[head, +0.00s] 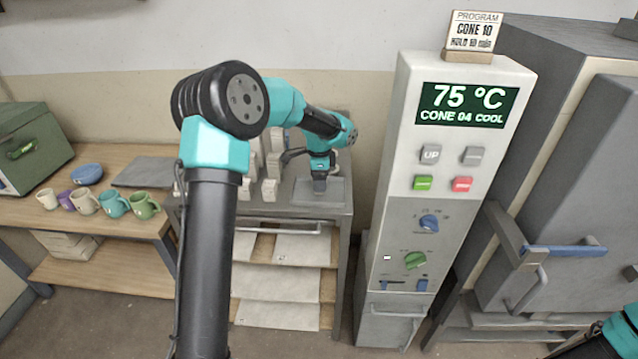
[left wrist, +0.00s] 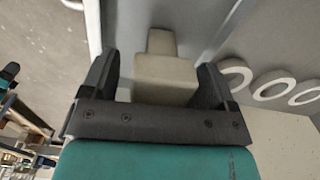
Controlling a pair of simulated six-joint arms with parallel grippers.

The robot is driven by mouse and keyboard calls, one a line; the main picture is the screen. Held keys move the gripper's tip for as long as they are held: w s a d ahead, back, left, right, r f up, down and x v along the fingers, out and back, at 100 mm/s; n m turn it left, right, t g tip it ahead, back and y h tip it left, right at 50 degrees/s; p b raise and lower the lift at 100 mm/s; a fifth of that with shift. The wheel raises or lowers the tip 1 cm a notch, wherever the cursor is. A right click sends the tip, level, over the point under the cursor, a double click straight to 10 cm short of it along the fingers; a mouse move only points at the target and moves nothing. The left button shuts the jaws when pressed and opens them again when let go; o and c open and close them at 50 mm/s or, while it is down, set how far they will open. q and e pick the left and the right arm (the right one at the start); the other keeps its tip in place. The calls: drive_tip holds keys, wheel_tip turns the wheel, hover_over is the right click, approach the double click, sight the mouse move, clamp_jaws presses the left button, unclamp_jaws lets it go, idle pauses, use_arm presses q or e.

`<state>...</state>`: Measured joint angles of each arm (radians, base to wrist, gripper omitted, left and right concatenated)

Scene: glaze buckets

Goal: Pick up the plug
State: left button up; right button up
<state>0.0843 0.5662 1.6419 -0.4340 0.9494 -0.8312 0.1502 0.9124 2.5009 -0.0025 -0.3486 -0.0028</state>
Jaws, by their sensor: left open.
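In the left wrist view, the plug (left wrist: 166,70) is a pale beige block with a narrower stub at its far end. My left gripper (left wrist: 160,64) is open, with one dark finger on each side of the plug. A gap shows at the left finger; whether the right finger touches cannot be told. In the head view my left gripper (head: 320,184) points down over the grey top of the cart (head: 338,203), and I cannot make out the plug there. At the lower right only part of my right arm shows, without clear jaws.
Pale blocks (head: 269,190) stand close left of my left gripper. White rings (left wrist: 270,84) lie to the right in the wrist view. A control column (head: 385,240) stands right of the cart. Mugs (head: 114,204) stand on the wooden bench at left.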

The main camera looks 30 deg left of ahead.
use_arm(q)
drive_tip(key=shift+c, duration=0.3)
drive_tip(key=c, duration=1)
drive_tip(key=shift+r, duration=0.1)
drive_tip(key=shift+r, duration=1.2)
drive_tip(key=shift+s+d+r, duration=0.2)
drive_tip(key=shift+s+r, duration=0.15)
drive_tip(key=shift+r, duration=0.25)
drive_tip(key=s+d, duration=0.2)
drive_tip(key=s, duration=0.2)
drive_tip(key=s+d+r, duration=0.1)
drive_tip(key=s+d, duration=0.2)
drive_tip(key=s, duration=0.1)
drive_tip(key=s+d, duration=0.3)
drive_tip(key=s, duration=0.2)
drive_tip(key=shift+r, duration=0.15)
